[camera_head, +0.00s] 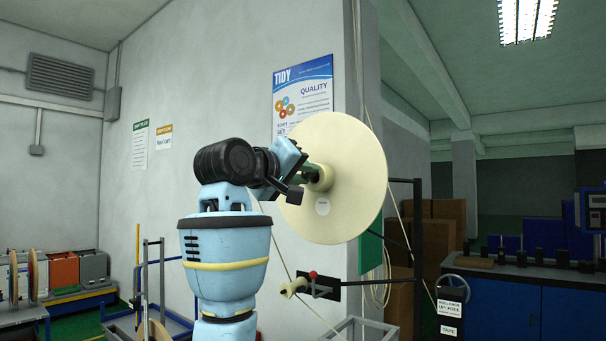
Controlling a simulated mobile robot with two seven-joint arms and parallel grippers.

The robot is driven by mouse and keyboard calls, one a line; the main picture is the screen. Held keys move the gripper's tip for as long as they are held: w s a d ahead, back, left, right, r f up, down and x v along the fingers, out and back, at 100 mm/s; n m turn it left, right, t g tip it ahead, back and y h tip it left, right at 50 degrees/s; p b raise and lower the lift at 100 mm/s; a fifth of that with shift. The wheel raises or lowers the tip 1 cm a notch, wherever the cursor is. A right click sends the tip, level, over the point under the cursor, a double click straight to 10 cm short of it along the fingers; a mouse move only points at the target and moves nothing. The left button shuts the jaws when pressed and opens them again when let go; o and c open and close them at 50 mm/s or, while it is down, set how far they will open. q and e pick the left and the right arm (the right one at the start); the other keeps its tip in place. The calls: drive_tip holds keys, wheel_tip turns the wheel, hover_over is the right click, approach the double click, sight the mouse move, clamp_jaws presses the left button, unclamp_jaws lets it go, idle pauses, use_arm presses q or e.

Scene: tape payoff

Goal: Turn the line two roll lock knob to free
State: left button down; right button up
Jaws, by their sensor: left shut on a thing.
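A large cream roll (350,150) stands upright on edge in the middle of the view, its flat face toward me. My left gripper (308,173) reaches in from the left and is shut on the roll lock knob at the hub. The fingers and wrist cover most of the knob, so its turn position cannot be read. The cream hub (325,178) shows just right of the fingers. A small sign with "UP FREE" on it (449,306) hangs at the lower right. My right gripper is not in view.
Below the roll, a black bracket with a red knob (313,275) and a cream roller (292,288) sticks out. A blue workbench (510,300) stands farther right.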

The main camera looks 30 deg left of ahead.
use_arm(q)
drive_tip(key=shift+r, duration=0.1)
idle(0.3)
drive_tip(key=c, duration=1.3)
unclamp_jaws()
drive_tip(key=shift+s, duration=0.1)
drive_tip(key=s, duration=0.7)
drive_tip(key=shift+s+a, duration=0.35)
